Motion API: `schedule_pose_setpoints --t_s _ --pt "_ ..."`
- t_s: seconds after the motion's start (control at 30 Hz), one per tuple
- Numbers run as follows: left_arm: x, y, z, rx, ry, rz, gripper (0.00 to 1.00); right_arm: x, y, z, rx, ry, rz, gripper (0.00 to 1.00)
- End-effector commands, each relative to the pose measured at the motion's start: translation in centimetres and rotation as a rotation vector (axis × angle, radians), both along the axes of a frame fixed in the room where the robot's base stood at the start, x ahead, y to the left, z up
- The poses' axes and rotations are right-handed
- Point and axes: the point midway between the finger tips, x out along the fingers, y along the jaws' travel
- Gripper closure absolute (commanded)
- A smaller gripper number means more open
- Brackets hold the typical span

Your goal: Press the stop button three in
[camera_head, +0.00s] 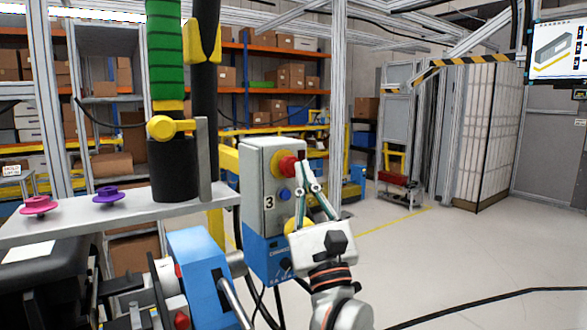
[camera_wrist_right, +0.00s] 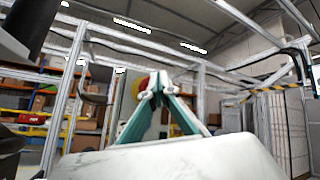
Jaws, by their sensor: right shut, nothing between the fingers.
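The control box marked 3 (camera_head: 257,215) is a pale grey box with a blue lower part, standing upright at the middle of the head view. Its stop button (camera_head: 288,166) is a red knob on a yellow ring near the top of the front face. A blue button (camera_head: 284,194) sits below it. My right gripper (camera_head: 304,163) is shut and empty, pointing up, with its fingertips right at the red knob; I cannot tell whether they touch. In the right wrist view the closed fingertips (camera_wrist_right: 157,80) partly cover the red and yellow of the button. My left gripper is not in view.
A grey shelf (camera_head: 130,215) left of the box holds a pink knob (camera_head: 39,204) and a purple knob (camera_head: 109,195). A green and black column (camera_head: 170,100) stands beside the box. A blue device (camera_head: 200,270) is below.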

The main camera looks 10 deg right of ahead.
Motion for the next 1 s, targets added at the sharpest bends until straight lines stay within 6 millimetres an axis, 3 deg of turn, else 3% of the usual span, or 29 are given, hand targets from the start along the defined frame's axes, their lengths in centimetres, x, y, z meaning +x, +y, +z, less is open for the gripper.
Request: schedule_pose_setpoints --t_s 1.0 --pt "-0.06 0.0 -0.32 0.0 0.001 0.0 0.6 0.81 0.27 0.0 0.0 0.0 0.0 1.0"
